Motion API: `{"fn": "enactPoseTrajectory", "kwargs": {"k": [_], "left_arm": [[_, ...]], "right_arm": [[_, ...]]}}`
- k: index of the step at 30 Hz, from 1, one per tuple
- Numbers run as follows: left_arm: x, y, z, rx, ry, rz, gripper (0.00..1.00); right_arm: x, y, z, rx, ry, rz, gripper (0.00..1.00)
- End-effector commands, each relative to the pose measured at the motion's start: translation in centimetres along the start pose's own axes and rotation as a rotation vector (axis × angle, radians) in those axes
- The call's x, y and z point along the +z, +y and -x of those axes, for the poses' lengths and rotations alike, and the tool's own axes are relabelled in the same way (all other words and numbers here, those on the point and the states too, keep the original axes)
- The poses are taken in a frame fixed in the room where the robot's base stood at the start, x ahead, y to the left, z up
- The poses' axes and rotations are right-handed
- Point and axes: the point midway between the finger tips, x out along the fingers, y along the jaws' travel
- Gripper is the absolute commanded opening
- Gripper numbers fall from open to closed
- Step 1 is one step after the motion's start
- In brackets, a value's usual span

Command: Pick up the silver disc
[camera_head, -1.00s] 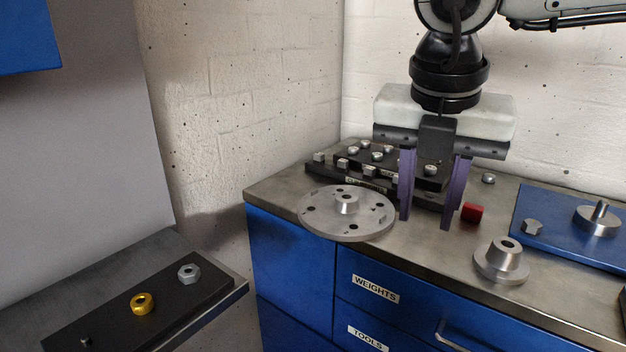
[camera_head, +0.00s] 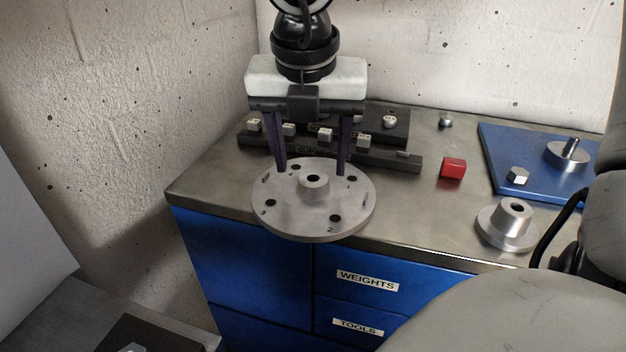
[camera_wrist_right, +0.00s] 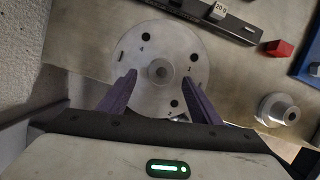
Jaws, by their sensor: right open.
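The silver disc (camera_head: 290,208) is a flat round plate with a raised central hub and several holes. It lies on the counter and reaches over its front edge. My right gripper (camera_head: 312,170) is open, its purple fingers pointing down over the back part of the disc. In the right wrist view the disc (camera_wrist_right: 150,50) is ahead of the fingers, with its hub between and just beyond the fingertips (camera_wrist_right: 160,80). Nothing is held; I cannot tell whether the fingertips touch the disc. My left gripper is not in view.
Behind the disc is a black rack (camera_head: 390,157) of small weights. To the right are a red block (camera_head: 452,168), a flanged silver hub (camera_head: 507,226) and a blue plate (camera_head: 500,150) with a spindle piece. The counter (camera_head: 215,180) is clear left of the disc.

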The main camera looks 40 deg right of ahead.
Motion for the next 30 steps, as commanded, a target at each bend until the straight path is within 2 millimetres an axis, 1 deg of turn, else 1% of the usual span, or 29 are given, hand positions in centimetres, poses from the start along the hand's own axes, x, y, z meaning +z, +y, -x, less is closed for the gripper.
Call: {"fn": "enactPoseTrajectory", "kwargs": {"k": [1, 6, 9, 15, 16, 26, 30], "left_arm": [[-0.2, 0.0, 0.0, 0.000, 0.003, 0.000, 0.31], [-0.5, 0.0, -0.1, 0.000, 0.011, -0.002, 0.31], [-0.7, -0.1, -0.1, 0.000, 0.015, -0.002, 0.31], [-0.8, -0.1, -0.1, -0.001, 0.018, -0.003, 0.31], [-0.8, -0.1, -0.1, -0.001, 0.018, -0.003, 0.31], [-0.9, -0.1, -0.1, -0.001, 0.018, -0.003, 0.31], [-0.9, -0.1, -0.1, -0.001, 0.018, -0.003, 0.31]], "right_arm": [[-0.1, -0.2, -1.0, -0.003, 0.007, 0.001, 0.58], [-0.1, -0.4, -3.3, -0.002, 0.004, 0.000, 0.58], [-0.1, -0.4, -3.8, -0.002, 0.003, 0.000, 0.58], [-0.1, -0.4, -3.9, -0.001, 0.002, 0.000, 0.58], [-0.1, -0.3, -3.9, -0.001, 0.002, 0.000, 0.56], [0.0, -0.3, -3.8, -0.001, 0.001, 0.000, 0.01], [0.0, -0.3, -3.8, 0.000, 0.001, 0.000, 0.00]]}}
